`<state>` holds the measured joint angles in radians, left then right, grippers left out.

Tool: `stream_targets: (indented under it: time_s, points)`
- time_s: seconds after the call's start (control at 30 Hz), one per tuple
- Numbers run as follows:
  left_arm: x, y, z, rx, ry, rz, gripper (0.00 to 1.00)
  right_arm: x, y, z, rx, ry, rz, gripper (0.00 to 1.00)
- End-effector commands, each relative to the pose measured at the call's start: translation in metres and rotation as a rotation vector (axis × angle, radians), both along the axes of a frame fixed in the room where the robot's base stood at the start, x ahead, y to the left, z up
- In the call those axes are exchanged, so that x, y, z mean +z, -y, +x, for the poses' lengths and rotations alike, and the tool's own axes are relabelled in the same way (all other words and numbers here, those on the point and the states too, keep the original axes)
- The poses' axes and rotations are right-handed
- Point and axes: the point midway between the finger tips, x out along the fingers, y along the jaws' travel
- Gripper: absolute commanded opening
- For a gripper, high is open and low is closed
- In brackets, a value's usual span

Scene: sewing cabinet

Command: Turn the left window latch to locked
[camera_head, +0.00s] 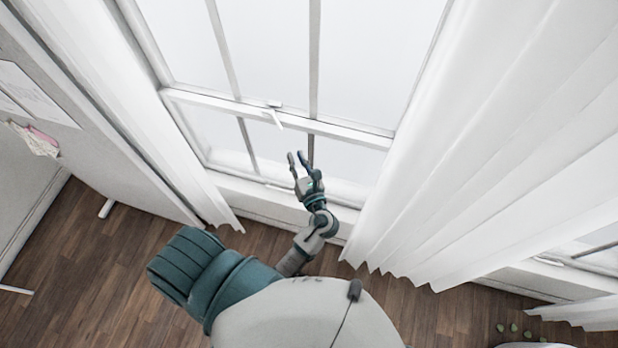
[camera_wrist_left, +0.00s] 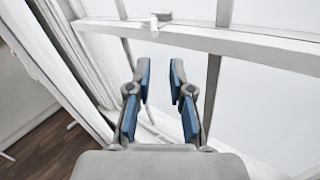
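The left window latch (camera_head: 275,110) is a small whitish fitting on the middle rail of the window. Its thin lever hangs from the rail, slanting slightly right in the head view. In the left wrist view the latch (camera_wrist_left: 161,16) is at the top, above the gap between the fingers; its lever points down toward that gap. My left gripper (camera_head: 298,157) is below and slightly right of the latch in the head view, apart from it. Its fingers are spread with nothing between them, as the left wrist view also shows (camera_wrist_left: 160,66). My right gripper is not in view.
White curtains hang left (camera_head: 150,110) and right (camera_head: 480,130) of the window. The window rail (camera_head: 345,131) and sill (camera_head: 255,195) run behind my gripper. A grey panel with papers (camera_head: 35,92) stands at the left. Small green things (camera_head: 513,327) lie at the lower right.

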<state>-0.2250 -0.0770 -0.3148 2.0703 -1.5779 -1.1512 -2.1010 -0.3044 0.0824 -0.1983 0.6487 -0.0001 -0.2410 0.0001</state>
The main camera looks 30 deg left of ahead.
Motion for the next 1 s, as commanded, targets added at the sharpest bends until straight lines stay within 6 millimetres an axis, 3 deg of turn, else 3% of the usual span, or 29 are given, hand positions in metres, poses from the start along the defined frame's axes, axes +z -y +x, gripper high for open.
stream_targets:
  time_s: [1.0]
  points:
    - [0.0,0.062,-0.04,0.0,-0.001,-0.001,0.21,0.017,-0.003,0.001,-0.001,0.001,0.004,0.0]
